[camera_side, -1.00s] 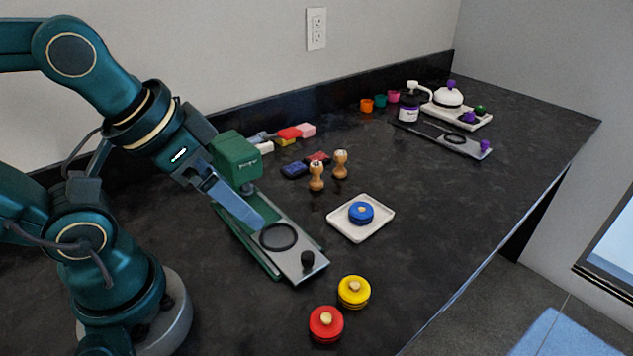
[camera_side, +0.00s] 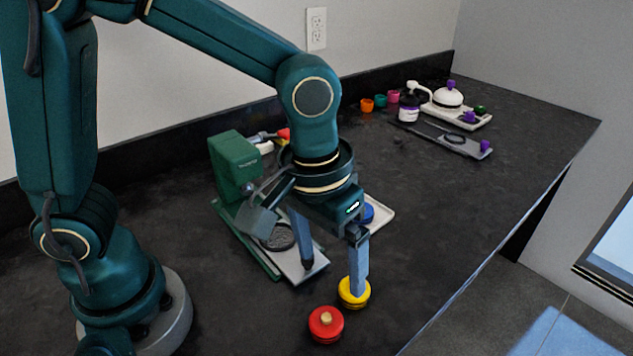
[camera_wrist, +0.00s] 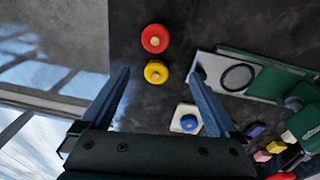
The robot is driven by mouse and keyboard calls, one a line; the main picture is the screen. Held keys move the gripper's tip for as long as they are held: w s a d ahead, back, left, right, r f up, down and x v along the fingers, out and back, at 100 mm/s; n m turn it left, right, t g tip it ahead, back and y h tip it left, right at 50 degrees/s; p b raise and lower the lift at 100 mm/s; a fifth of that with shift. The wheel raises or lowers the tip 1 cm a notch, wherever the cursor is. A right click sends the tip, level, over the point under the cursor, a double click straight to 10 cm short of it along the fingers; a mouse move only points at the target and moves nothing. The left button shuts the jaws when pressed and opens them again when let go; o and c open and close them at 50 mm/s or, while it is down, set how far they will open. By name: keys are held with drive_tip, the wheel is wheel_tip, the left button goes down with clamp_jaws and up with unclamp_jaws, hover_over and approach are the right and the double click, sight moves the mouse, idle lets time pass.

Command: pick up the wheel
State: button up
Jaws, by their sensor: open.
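Three wheel-like round discs with tan hubs are in view; which one the task means I cannot tell. The yellow disc (camera_side: 352,299) and red disc (camera_side: 326,324) sit on the dark counter. The blue disc (camera_side: 367,213) is on a white tray, mostly hidden behind my gripper. My gripper (camera_side: 334,280) is open and empty, pointing down; one finger overlaps the yellow disc in the side view. In the wrist view the yellow disc (camera_wrist: 156,72) shows between the fingertips (camera_wrist: 160,72), with the red disc (camera_wrist: 155,38) beyond it. The gap below the fingers is unclear.
A green press (camera_side: 235,165) with a metal slide plate (camera_side: 303,273) stands just left of my gripper, partly hidden by it. The white tray (camera_side: 382,219) is behind. The counter edge drops off at right. A second plate (camera_side: 455,145) and several items stand at the back right.

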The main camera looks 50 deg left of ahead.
sight(326, 318)
drive_tip(key=shift+m+g+y, duration=0.3)
drive_tip(key=shift+m+g, duration=0.2)
drive_tip(key=f, duration=0.1)
drive_tip(key=s+d+f, duration=0.1)
drive_tip(key=s+f, duration=0.1)
drive_tip(key=shift+d+f, duration=0.3)
drive_tip(key=shift+d, duration=0.05)
drive_tip(key=shift+f, duration=2.35)
drive_tip(key=c, duration=1.4)
drive_tip(key=shift+c, duration=0.2)
